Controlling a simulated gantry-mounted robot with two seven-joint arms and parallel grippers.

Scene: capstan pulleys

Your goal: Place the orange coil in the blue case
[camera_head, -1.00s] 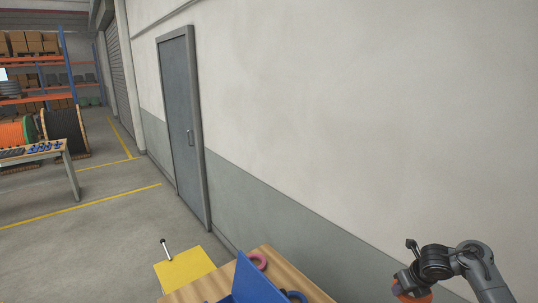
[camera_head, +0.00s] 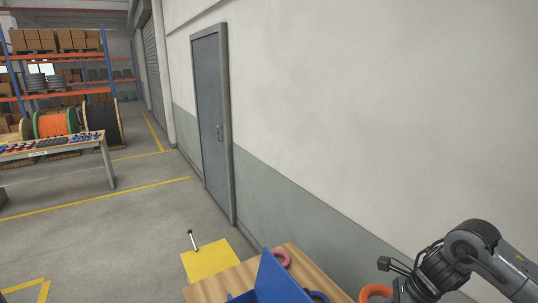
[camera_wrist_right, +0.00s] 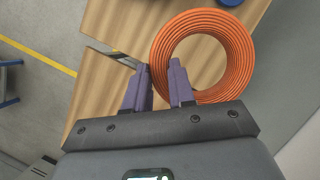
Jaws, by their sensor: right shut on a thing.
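The orange coil (camera_head: 375,292) is at the lower right of the head view, right of the blue case. It shows as a wound ring in the right wrist view (camera_wrist_right: 237,55). My right gripper (camera_wrist_right: 160,72) is shut on the coil's near-left side, one finger outside the ring and one at its hole. In the head view its fingers are hidden or cut off below the arm. The blue case (camera_head: 272,277) stands on the wooden table with a raised blue panel; its inside is mostly cut off by the bottom edge. My left gripper is not in view.
A pink ring (camera_head: 283,258) and a dark blue ring (camera_head: 319,296) lie by the case on the wooden table (camera_head: 215,292). A wall (camera_head: 350,130) rises behind the table. A yellow platform (camera_head: 210,260) stands on the floor to the left.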

